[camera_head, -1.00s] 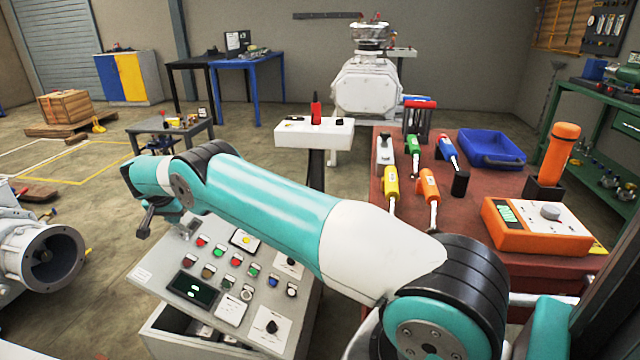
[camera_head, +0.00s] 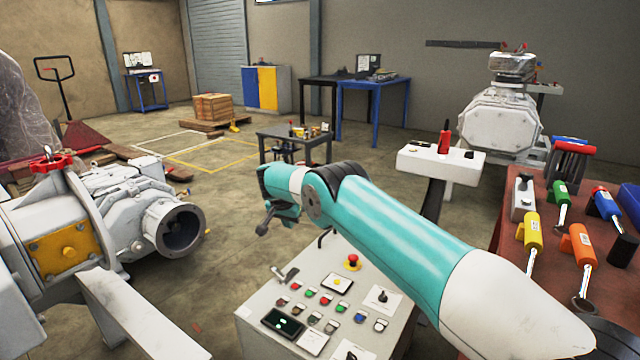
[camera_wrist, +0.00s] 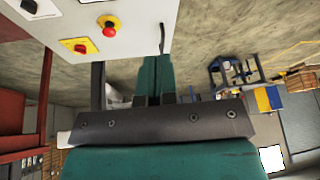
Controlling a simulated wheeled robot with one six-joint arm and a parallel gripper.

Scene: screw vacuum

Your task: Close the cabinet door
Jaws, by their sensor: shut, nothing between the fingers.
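A grey control cabinet (camera_head: 262,335) with a sloped button panel stands below my arm in the head view. I cannot tell a door on the control cabinet in these frames. A blue and yellow cabinet (camera_head: 267,88) stands far back; its front looks closed. My gripper (camera_head: 265,222) is shut and empty, in the air at the panel's upper left in the head view. My arm hides part of the panel's right side.
A large grey pump (camera_head: 115,225) stands at left. A red-brown tool table (camera_head: 510,233) with several drivers is at right. A white stand (camera_head: 440,162) is behind my arm. A small dark table (camera_head: 290,136) stands farther back. Open floor lies between pump and panel.

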